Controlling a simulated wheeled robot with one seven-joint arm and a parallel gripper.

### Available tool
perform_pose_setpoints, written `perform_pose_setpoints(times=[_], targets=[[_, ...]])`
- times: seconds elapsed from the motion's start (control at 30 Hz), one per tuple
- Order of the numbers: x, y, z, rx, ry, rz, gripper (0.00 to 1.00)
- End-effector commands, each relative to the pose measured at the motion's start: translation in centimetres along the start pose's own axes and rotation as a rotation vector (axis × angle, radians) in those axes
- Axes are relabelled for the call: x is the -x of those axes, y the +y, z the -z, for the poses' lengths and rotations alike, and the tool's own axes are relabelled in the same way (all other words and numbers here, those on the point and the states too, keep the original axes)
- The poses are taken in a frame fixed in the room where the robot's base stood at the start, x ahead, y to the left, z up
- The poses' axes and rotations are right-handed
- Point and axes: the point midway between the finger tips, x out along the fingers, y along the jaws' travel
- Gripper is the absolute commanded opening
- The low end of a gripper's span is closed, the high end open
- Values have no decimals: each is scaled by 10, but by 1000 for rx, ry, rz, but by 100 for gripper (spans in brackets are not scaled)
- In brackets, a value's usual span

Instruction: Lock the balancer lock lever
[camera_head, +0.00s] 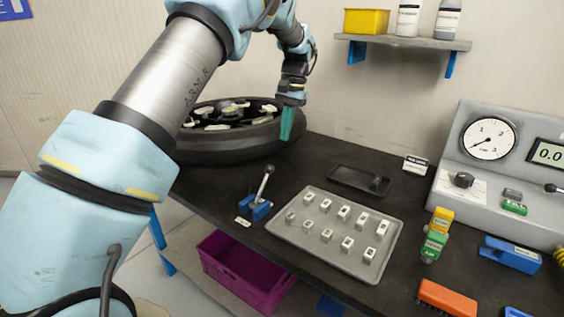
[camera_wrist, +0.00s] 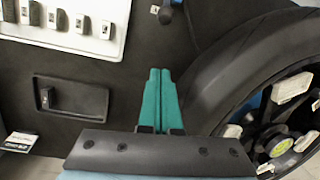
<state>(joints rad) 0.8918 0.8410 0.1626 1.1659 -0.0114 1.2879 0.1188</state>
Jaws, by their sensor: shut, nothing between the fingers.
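The rod (camera_head: 264,184) leans slightly right at the top. My gripper (camera_head: 287,138) has teal fingers, shut and empty, pointing down above the bench beside the wheel, behind and apart from the lever. The shut fingers also show in the wrist view (camera_wrist: 157,72).
A tyred wheel (camera_head: 240,142) lies at the back left. A grey tray of small blocks (camera_head: 285,233) is right of the lever, with a shallow black tray (camera_head: 345,182) behind it. A gauge panel (camera_head: 457,140) with another small lever (camera_head: 553,188) stands far right.

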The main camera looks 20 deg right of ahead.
Motion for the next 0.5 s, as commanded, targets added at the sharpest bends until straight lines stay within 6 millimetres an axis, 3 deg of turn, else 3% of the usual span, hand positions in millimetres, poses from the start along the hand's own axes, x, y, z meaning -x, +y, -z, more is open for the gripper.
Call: perform_pose_setpoints(times=[0.27,0.5], targets=[[-4,0,-1,1,-1,-1,0],[-38,-1,-2,1,-4,-1,0]])
